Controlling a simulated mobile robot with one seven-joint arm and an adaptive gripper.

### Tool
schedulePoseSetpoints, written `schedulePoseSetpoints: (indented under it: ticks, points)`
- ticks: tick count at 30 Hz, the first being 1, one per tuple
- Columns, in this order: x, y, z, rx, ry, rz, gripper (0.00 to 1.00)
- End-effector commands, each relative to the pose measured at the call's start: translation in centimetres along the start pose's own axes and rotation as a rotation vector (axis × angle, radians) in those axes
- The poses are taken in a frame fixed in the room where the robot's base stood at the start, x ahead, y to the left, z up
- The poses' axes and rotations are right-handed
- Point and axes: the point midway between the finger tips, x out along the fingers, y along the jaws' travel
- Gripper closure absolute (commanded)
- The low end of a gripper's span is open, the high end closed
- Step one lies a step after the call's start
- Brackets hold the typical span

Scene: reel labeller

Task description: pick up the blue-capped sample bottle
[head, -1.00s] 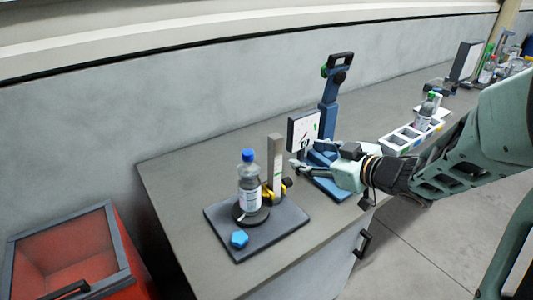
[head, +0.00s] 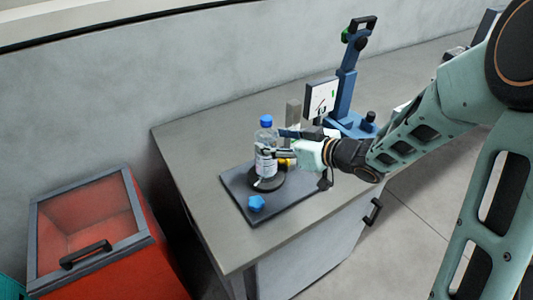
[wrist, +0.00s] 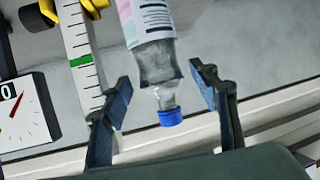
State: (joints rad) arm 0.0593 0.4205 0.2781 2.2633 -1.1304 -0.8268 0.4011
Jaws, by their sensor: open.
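The blue-capped sample bottle (head: 266,143) is clear with a white label and stands upright on a round black holder (head: 268,179) on a dark base plate (head: 240,186). My gripper (head: 277,144) is at the bottle's upper part in the head view, coming from the right. In the wrist view the bottle (wrist: 155,50) lies between the two open fingers of my gripper (wrist: 165,110), with its blue cap (wrist: 171,117) toward the palm. Gaps show on both sides of the bottle there. My gripper hides part of the bottle's right side in the head view.
A blue knob (head: 256,203) sits at the plate's front. An upright scale (wrist: 82,60) stands beside the bottle. A blue stand (head: 347,95) with a white dial panel (head: 321,98) is behind my gripper. A red bin (head: 95,235) stands left of the grey bench (head: 180,150).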

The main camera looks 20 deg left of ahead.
Motion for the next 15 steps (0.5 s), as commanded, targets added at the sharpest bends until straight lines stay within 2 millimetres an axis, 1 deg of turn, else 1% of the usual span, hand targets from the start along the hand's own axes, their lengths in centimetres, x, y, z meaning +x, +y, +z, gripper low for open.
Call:
schedulePoseSetpoints:
  ticks: [1,3,6,9,15]
  points:
    - [0.9,-0.2,-0.3,-0.001,0.001,-0.005,0.45]
    - [2.0,-0.1,-0.4,0.0,0.0,-0.004,0.45]
    - [3.1,0.0,-0.4,0.001,0.001,-0.002,0.45]
    - [3.5,0.0,-0.4,0.0,0.0,-0.001,0.45]
    - [3.5,0.0,-0.4,0.0,0.0,0.0,0.45]
